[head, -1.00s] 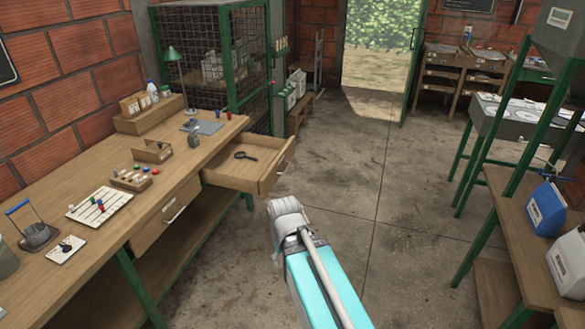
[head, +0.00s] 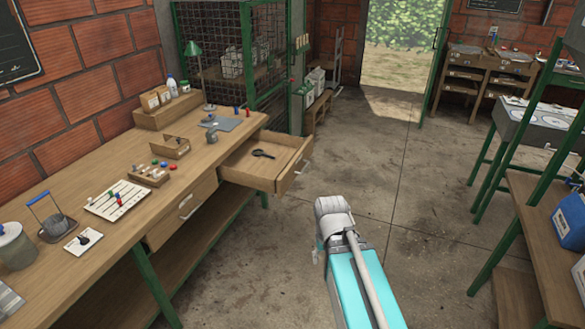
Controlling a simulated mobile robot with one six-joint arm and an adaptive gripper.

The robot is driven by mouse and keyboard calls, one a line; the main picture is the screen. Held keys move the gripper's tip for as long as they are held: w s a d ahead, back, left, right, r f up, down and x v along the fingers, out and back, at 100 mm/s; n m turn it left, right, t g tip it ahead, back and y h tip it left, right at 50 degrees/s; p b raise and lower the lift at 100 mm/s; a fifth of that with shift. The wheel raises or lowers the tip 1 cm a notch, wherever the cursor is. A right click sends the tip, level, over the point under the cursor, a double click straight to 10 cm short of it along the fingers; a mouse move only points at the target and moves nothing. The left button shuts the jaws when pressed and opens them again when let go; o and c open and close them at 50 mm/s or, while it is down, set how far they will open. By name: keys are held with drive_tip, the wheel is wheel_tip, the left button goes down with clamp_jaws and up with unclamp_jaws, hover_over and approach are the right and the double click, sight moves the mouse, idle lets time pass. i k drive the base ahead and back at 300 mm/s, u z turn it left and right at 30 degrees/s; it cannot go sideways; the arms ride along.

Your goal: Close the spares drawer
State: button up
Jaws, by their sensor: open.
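The spares drawer (head: 243,175) is a wooden drawer pulled out from the far end of the long workbench on the left. Its front panel (head: 295,166) stands over the floor, with a small pale handle on it. A dark object with a round end and a handle (head: 262,154) lies inside. My arm reaches up from the bottom, with a grey joint (head: 333,208) to the right of and nearer than the drawer, apart from it in the picture. My gripper does not show.
The workbench (head: 110,245) has a second, shut drawer (head: 182,215) nearer to me. Small parts, a tray and a green lamp stand on top. A mesh cage (head: 225,60) is behind. The concrete floor (head: 400,180) right of the drawer is clear. Another bench (head: 535,225) stands at right.

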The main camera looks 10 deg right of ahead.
sight(262, 173)
drive_tip(key=z, duration=0.1)
drive_tip(key=i, duration=1)
drive_tip(key=u, duration=0.05)
